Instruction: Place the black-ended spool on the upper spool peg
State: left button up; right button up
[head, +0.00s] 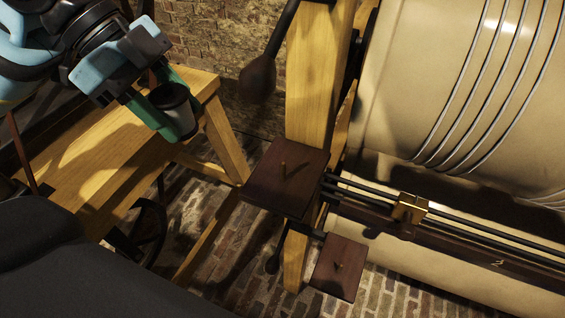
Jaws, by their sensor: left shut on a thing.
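My left gripper (168,102) is at the upper left, its green fingers shut on the black-ended spool (172,97). The spool's dark round end faces up and its greyish side shows below; the fingers hide part of it. It is held over the right end of the wooden bench, left of the pegs and apart from them. The upper spool peg (284,168) is a short thin pin standing on a dark square wooden plate (262,187). A lower peg (338,266) stands on a smaller dark plate (325,283). Both pegs are bare. My right gripper is not in view.
A wooden post (318,85) rises behind the upper plate. A dark lever with a bulbous end (258,78) hangs left of the post. A large cream drum (420,70) wound with wire fills the right, with dark rails and a brass block (409,208) below. The wooden bench (110,165) stands left.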

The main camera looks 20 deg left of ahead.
pick_arm(q)
jog(key=p, duration=0.1)
send_over(283, 163)
notch_tip(283, 163, down, 2)
jog(key=shift+f+b, duration=0.25)
jog(key=shift+b, duration=0.05)
jog(key=shift+f, duration=0.55)
notch_tip(283, 163, down, 4)
jog(key=shift+r+b, duration=0.25)
jog(key=shift+b, duration=0.25)
jog(key=o, duration=1)
